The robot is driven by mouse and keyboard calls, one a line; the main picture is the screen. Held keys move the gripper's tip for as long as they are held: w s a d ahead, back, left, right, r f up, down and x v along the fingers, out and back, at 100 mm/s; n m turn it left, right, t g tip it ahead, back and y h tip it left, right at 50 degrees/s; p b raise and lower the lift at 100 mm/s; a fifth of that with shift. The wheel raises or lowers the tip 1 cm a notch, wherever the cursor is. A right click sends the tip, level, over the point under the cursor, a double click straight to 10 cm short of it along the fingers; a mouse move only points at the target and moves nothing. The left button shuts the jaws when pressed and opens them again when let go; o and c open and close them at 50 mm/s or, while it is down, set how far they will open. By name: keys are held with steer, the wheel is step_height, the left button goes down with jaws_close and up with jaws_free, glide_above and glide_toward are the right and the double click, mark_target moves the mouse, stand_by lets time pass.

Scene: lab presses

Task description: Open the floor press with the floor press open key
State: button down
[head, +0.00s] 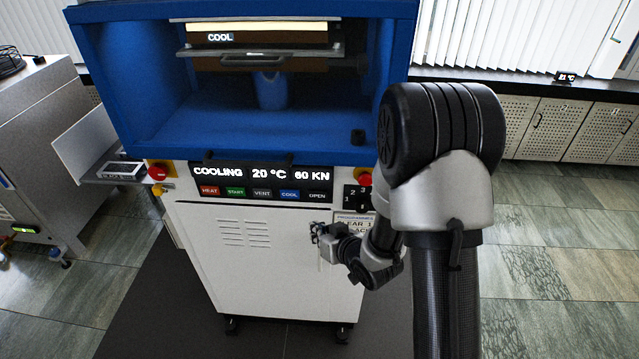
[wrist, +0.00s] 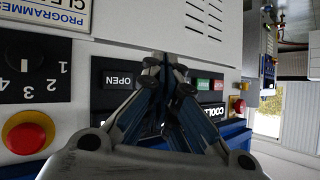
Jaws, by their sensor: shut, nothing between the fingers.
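The floor press (head: 268,265) is a white cabinet with a blue upper frame, and its display reads COOLING, 20 °C, 60 KN. The black open key (head: 318,196) is the rightmost of the row of keys under the display. In the wrist view the open key (wrist: 118,80) appears upside down, just left of my fingers. My gripper (head: 317,232) is in front of the white cabinet face, below the open key in the head view. In the wrist view my gripper (wrist: 164,62) is shut and empty, and its fingers hide part of the key row. I cannot tell whether it touches the panel.
A red stop button (head: 365,179) and a numbered selector (head: 356,197) lie right of the keys. The blue cool key (head: 289,195) is beside the open key. A grey metal machine (head: 35,140) stands at the left. Floor is free to the right.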

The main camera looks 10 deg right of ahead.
mark_target(317, 195)
steer(key=shift+w+a+f+y, duration=0.1)
steer(key=shift+a+f+y, duration=0.05)
steer(key=shift+f+y, duration=0.3)
steer(key=w+d+p, duration=0.1)
steer(key=w+d, duration=0.1)
steer(key=w, duration=0.6)
steer(key=shift+w+d, duration=0.2)
steer(key=shift+d, duration=0.15)
stand_by(1.3)
steer(key=shift+w+d, duration=0.15)
steer(key=shift+w, duration=0.25)
